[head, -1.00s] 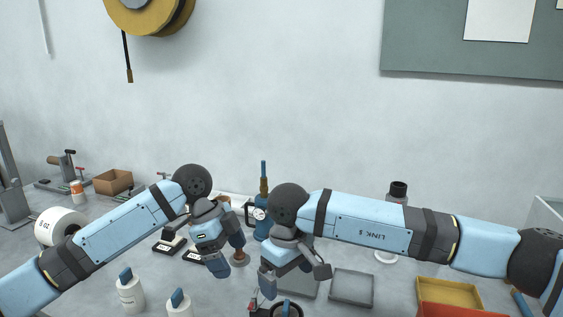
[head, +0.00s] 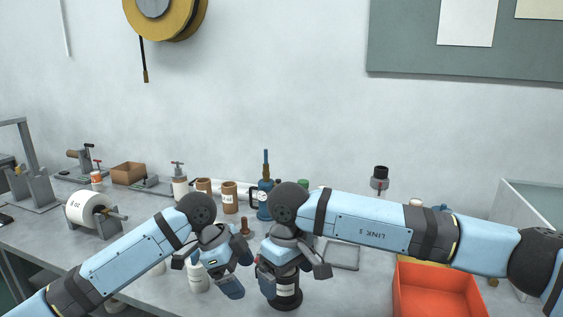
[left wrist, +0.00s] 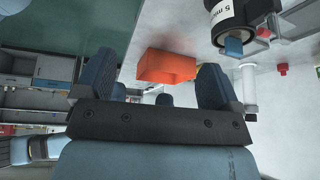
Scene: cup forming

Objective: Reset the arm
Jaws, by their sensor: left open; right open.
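My left gripper (head: 216,270) hangs at the end of the left arm above the bench, left of centre, with its fingers pointing down. In the left wrist view the two blue fingers of the left gripper (left wrist: 155,88) are wide apart with nothing between them. My right gripper (head: 293,272) is just right of it in the head view, also pointing down and open. A dark canister with a pale label (head: 286,291) stands below and partly behind the right gripper; I cannot tell whether they touch. White bottles (head: 198,280) are partly hidden behind the left gripper.
A red-orange bin (head: 438,292) stands at the front right, under the right arm; it also shows in the left wrist view (left wrist: 166,67). A white roll on a stand (head: 88,209) is at the left. Brown cups (head: 229,200) and a blue torch (head: 265,195) line the back.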

